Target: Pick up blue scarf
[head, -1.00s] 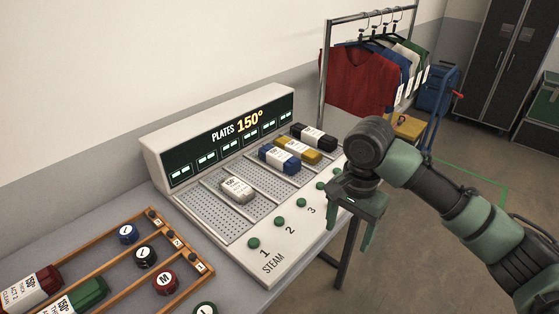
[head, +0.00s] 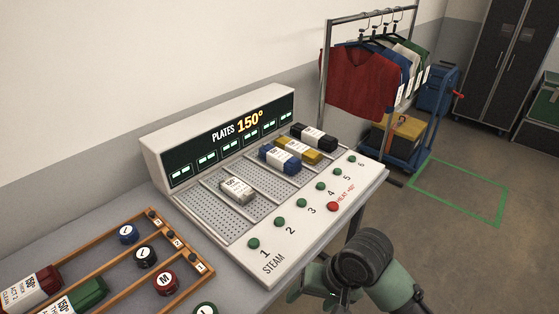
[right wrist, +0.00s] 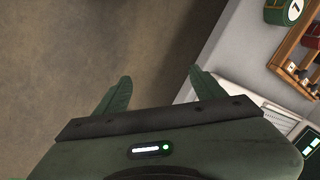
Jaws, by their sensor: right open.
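The blue scarf (head: 280,158) is a rolled bundle with a white label. It lies on the perforated plates of the steam machine (head: 300,244), between the grey roll (head: 237,190) and the yellow roll (head: 298,148). My right gripper (head: 308,292) is low at the front edge of the machine, apart from the scarf. My left gripper is not in view.
A black roll (head: 314,136) lies at the machine's far end. Green buttons and a red button (head: 333,207) line its front. A wooden rack (head: 160,262) with rolls and round pieces stands at left. A garment rail (head: 325,70) and a blue cart (head: 434,100) stand behind. Floor at right is clear.

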